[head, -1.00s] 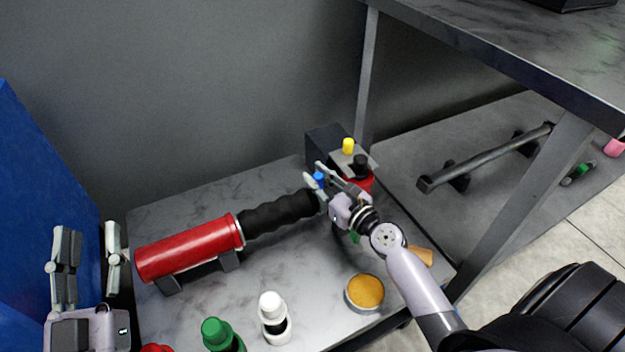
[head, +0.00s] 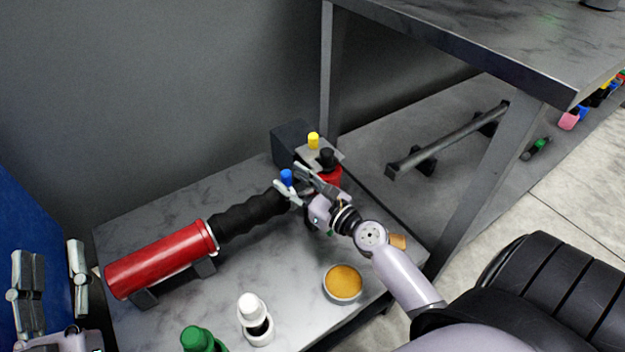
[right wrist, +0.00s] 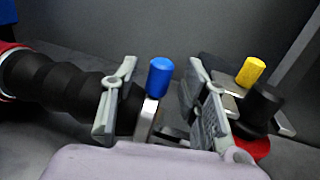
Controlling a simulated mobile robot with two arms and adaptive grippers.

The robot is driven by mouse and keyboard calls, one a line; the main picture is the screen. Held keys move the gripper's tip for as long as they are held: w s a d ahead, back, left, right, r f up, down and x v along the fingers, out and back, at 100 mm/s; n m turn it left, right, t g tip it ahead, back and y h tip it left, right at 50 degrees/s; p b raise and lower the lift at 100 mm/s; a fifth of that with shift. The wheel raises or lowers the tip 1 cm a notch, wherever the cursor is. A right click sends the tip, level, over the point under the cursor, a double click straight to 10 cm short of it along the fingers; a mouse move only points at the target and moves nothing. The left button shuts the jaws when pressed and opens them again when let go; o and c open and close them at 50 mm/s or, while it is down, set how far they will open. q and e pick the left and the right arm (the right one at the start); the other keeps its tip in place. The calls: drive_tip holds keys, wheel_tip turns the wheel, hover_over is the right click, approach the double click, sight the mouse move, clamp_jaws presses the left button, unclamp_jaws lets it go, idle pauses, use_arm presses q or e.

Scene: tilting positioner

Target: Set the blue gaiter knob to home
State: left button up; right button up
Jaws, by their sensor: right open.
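The blue knob (head: 286,177) stands at the right end of a black ribbed gaiter (head: 245,216), which joins a red cylinder (head: 160,259). In the right wrist view the blue knob (right wrist: 160,77) sits on a pale metal lever between my right gripper's fingers, nearer the left one. My right gripper (head: 294,182) is open around the knob, with a gap on the right side. It also shows in the right wrist view (right wrist: 162,100). My left gripper (head: 50,280) is at the lower left, fingers spread and empty, away from the knob.
A yellow knob (head: 313,140) and a black knob (head: 327,158) stand close to the right gripper. A white bottle (head: 254,318), a green-capped bottle (head: 201,340) and an orange-topped round tin (head: 343,281) stand at the front. A higher table (head: 450,40) rises at right.

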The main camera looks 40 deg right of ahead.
drive_tip(key=s+d, duration=0.1)
drive_tip(key=s, duration=0.8)
drive_tip(key=shift+d, duration=0.4)
